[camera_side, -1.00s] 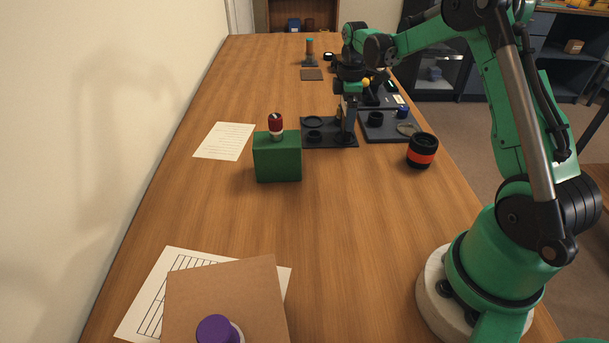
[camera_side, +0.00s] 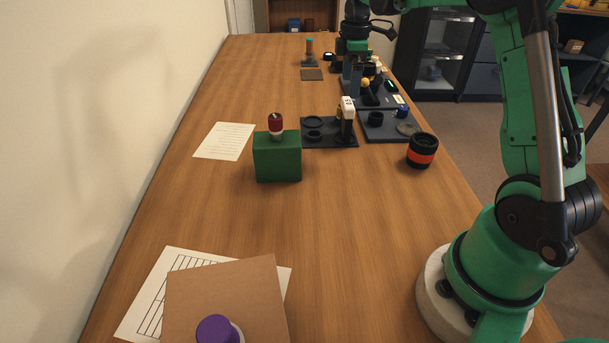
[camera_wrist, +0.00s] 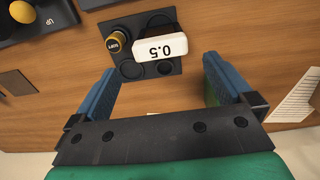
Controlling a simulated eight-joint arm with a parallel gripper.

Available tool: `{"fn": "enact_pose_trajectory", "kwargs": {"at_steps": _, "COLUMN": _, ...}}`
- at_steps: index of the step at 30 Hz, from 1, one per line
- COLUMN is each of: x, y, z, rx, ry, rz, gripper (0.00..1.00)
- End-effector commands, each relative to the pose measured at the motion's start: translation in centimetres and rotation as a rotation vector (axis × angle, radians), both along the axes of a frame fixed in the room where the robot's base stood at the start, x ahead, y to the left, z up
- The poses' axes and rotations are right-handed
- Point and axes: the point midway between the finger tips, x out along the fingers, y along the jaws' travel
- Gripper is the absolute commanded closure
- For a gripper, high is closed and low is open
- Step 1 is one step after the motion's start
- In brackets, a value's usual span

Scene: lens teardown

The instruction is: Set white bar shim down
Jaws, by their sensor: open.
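The white bar shim (camera_wrist: 160,48), marked 0.5, lies across part of a dark tray with round recesses (camera_wrist: 130,70) in the wrist view. In the side view the shim (camera_side: 347,103) shows as a small white piece above the right part of the tray (camera_side: 318,141), with dark shapes under it; I cannot tell exactly what bears it. My gripper (camera_wrist: 160,72) is open, its blue fingers wide apart and nothing between them. In the side view my gripper (camera_side: 353,78) is above and beyond the shim, apart from it.
A gold-topped dark cylinder (camera_wrist: 117,43) stands beside the shim. A second dark tray (camera_side: 388,133) with small parts lies to the right. A green block (camera_side: 277,160) with a red-capped item (camera_side: 276,123) and a black-and-orange lens (camera_side: 422,151) stand nearer.

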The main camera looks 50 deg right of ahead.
Motion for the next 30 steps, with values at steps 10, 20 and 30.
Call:
{"fn": "enact_pose_trajectory", "kwargs": {"at_steps": 10, "x": 0.0, "y": 0.1, "z": 4.0, "rx": -0.001, "ry": -0.002, "rz": -0.003, "gripper": 0.00}}
{"fn": "enact_pose_trajectory", "kwargs": {"at_steps": 20, "x": -1.9, "y": 8.3, "z": 6.1, "rx": -0.041, "ry": -0.202, "rz": -0.246, "gripper": 0.00}}
{"fn": "enact_pose_trajectory", "kwargs": {"at_steps": 30, "x": -8.3, "y": 17.8, "z": 3.2, "rx": 0.123, "ry": -0.507, "rz": -0.620, "gripper": 0.00}}
